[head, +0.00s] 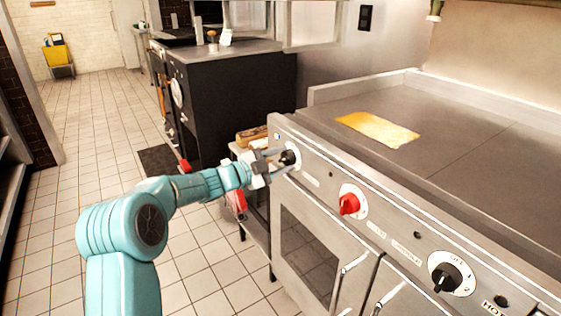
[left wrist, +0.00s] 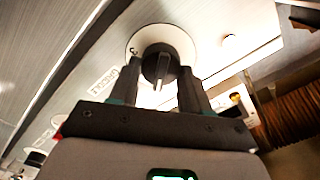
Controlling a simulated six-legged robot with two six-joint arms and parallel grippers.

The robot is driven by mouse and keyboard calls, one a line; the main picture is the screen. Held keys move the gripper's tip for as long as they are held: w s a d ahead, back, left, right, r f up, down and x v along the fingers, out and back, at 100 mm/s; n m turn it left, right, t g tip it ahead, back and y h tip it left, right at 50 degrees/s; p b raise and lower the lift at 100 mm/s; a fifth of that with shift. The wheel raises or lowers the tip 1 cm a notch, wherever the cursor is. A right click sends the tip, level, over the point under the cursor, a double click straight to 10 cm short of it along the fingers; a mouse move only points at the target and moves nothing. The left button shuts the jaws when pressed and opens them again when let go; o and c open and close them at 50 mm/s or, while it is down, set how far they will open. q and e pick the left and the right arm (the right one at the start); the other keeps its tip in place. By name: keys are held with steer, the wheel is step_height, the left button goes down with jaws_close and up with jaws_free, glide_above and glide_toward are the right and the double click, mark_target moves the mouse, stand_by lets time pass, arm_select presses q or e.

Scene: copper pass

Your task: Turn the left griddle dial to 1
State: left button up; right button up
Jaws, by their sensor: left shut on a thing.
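The left griddle dial (head: 289,157) is a black knob on a white round plate at the left end of the griddle's steel front panel. In the left wrist view the dial (left wrist: 160,66) sits between the two fingers, with its pointer ridge toward the gripper. My left gripper (head: 277,161) is at the dial in the head view, its fingers (left wrist: 158,84) on either side of the knob and shut on it. My right gripper is not in view.
A red dial (head: 349,204) and another black dial (head: 446,277) are farther right on the panel. Oven door handles (head: 352,268) stick out below. A yellow sheet (head: 377,129) lies on the griddle top. A black counter unit (head: 225,100) stands behind.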

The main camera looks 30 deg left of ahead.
arm_select(q)
steer(key=o, duration=1)
steer(key=p+v, duration=0.2)
steer(key=v, duration=1.4)
steer(key=shift+s, duration=0.2)
